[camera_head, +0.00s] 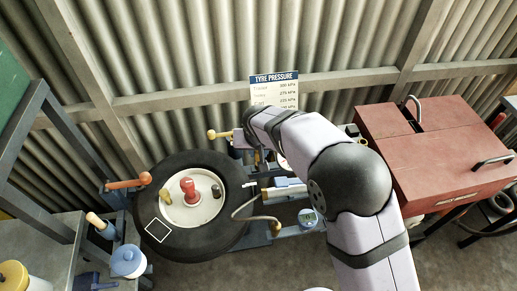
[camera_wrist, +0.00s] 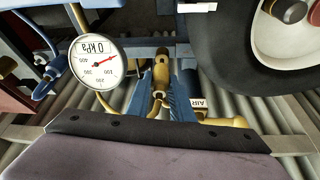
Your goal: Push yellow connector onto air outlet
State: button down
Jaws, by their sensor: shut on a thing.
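In the wrist view, my gripper (camera_wrist: 160,99) has its two blue-grey fingers closed around a brass-yellow connector (camera_wrist: 161,72). One end of the connector sticks out past the fingertips. The air outlet (camera_wrist: 226,122) is a yellow fitting beside the white "AIR" label (camera_wrist: 198,103), to the right of my fingers and partly hidden by my wrist. It also shows in the head view (camera_head: 219,134), pointing left from a blue block near the wall. The connector and outlet are apart in the wrist view. My arm hides the gripper in the head view.
A tyre (camera_head: 176,239) lies left of my arm, with a red-capped part (camera_head: 188,187) on its hub. A round gauge (camera_wrist: 97,62) reads about 0 kPa and has hoses near it. A red toolbox (camera_head: 440,150) stands at right. The corrugated wall closes the back.

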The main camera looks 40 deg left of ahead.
jog(key=shift+f, duration=0.55)
jog(key=shift+f+b, duration=0.65)
jog(key=shift+b, duration=0.3)
dwell(1.3)
jog(key=c, duration=1.8)
grip_release()
jog(key=shift+c, duration=0.2)
jog(key=shift+r, duration=0.1)
jog(key=p+v, duration=0.5)
jog(key=v, duration=0.6)
